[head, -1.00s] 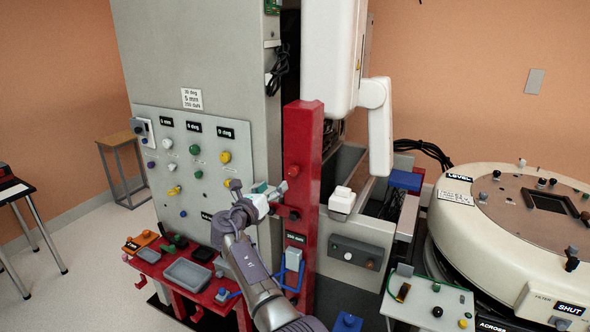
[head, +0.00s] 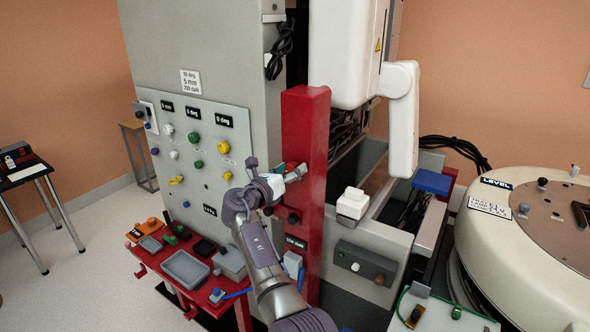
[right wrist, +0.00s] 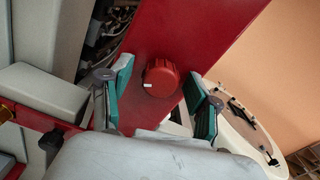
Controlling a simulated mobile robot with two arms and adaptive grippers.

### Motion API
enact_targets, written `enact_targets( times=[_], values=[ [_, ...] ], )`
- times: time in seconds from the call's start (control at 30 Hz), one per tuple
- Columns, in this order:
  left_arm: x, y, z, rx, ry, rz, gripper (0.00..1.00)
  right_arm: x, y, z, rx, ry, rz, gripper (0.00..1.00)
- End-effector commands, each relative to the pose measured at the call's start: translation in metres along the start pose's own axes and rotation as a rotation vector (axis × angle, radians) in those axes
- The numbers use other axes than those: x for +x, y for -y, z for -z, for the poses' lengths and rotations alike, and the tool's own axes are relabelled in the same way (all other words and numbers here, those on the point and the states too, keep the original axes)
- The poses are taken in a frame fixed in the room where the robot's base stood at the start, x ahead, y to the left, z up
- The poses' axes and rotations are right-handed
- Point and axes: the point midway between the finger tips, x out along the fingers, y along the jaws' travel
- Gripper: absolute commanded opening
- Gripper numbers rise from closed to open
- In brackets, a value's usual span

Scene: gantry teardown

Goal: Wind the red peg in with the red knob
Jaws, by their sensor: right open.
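The red knob (right wrist: 160,78) is round with a white mark on its rim and sits on the face of the red column (right wrist: 185,30). In the right wrist view my right gripper (right wrist: 160,88) is open, with one green-padded finger on each side of the knob and gaps between pads and knob. In the head view the right gripper (head: 284,178) is in front of the red column (head: 306,125) and mostly hides the knob. I cannot make out the red peg. My left gripper is not in view.
A black knob (head: 293,217) is on the column just below my gripper. A grey panel (head: 200,150) with coloured knobs stands to the left. A red shelf with trays (head: 187,268) lies below it. A white box (head: 352,203) and a round cream machine (head: 480,235) are to the right.

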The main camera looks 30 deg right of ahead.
Motion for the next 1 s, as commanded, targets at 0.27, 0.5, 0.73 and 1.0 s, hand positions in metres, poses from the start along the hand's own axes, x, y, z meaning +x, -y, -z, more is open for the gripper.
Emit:
enact_targets(
  times=[0.27, 0.5, 0.73, 1.0],
  values=[
    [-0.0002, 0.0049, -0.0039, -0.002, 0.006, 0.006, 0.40, 0.0000, 0.0001, -0.0004, 0.000, 0.000, 0.000, 0.48],
    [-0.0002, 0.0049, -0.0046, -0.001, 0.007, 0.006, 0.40, 0.0003, 0.0001, -0.0001, 0.000, 0.000, 0.000, 0.08],
    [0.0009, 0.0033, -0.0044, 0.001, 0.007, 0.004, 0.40, 0.0004, 0.0002, 0.0003, 0.010, 0.001, 0.000, 0.01],
    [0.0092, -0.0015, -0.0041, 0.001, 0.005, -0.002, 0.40, 0.0006, 0.0002, 0.0015, 0.114, 0.002, 0.001, 0.01]
  ],
)
